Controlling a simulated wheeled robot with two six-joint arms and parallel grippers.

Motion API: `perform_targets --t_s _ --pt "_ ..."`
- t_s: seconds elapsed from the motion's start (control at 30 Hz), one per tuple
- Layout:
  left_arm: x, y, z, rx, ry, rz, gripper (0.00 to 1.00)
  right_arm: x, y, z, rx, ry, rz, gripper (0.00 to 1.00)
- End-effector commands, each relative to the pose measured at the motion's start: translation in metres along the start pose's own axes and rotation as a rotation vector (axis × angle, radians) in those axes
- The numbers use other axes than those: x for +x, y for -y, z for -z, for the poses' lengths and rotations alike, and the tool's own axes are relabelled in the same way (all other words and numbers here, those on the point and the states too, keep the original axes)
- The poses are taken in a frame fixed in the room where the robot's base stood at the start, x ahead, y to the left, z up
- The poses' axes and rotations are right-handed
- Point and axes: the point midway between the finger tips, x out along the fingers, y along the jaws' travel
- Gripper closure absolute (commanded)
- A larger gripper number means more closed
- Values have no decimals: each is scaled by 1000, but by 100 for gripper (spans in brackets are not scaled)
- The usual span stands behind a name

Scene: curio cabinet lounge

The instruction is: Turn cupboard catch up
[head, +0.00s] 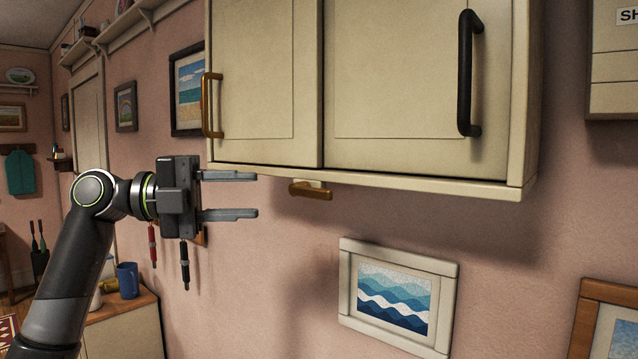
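A cream wall cupboard (420,160) with two doors fills the top middle of the head view. Nothing is between the fingers, and a gap shows between the fingertips and the catch. My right gripper is not in view.
The cupboard has a brass handle (206,105) at left and a black handle (468,72) at right. A framed wave picture (350,290) hangs below. A low cabinet (125,330) with a blue mug (128,280) stands at lower left. The wall around the catch is clear.

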Motion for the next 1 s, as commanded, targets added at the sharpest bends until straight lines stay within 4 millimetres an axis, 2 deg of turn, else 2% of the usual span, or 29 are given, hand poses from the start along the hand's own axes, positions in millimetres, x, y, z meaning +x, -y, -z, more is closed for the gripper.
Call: perform_targets --t_s 0.03,0.2,0.5,0.7,1.0 --pt "12 4 0 -2 -5 1 64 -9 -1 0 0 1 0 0" --pt "44 4 0 -3 -4 3 64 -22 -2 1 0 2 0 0" --pt "93 3 0 -4 -2 3 64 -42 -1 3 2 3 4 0" --pt "111 1 -1 -4 1 1 64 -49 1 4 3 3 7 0" --pt "116 0 -1 -3 3 0 64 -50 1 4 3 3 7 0"
